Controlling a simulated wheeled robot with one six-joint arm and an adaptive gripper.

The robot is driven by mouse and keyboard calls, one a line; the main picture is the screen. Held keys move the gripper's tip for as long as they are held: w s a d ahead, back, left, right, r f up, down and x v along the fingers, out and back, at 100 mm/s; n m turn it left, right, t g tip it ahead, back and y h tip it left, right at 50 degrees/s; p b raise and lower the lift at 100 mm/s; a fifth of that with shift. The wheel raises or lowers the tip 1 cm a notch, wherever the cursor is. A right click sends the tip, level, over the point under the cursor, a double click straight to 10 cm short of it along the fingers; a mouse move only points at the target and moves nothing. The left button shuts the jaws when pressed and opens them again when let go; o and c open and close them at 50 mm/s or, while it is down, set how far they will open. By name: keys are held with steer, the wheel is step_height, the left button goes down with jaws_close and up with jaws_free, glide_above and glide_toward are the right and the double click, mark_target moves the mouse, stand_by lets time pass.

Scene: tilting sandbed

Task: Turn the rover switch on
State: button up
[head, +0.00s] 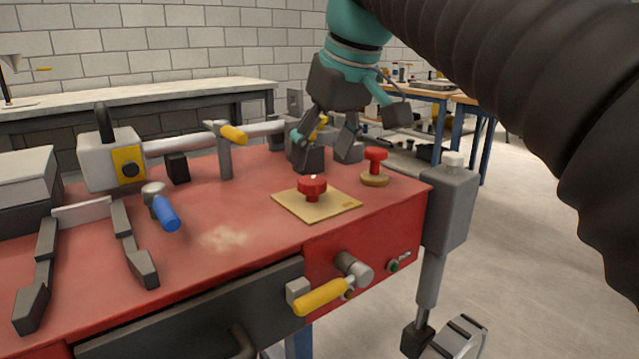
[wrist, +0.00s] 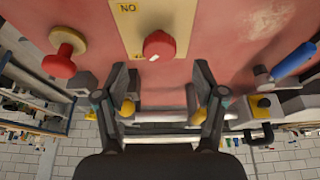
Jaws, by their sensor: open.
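A red knob (head: 312,186) stands on a tan plate (head: 335,208) on the red bench top (head: 195,260). The knob also shows in the wrist view (wrist: 159,45), with lettering on its plate (wrist: 128,9) that reads as "NO" from this side. A second red knob on a yellow round base (head: 376,158) stands to its right; it shows at the left in the wrist view (wrist: 62,60). My gripper (head: 328,156) is open and empty, above the far side of the plated knob. In the wrist view the knob appears beyond the fingertips (wrist: 160,72), not between them.
A yellow-handled lever (head: 320,296) and a small green button (head: 393,266) are on the front face. A grey pipe with a yellow-handled valve (head: 232,134) runs behind. A blue handle (head: 166,212) and dark brackets (head: 135,255) lie left. The front middle of the top is bare.

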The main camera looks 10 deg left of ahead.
mark_target(314, 181)
steer(key=shift+b+x, duration=0.4)
steer(key=shift+x, duration=2.15)
steer(key=c, duration=1.1)
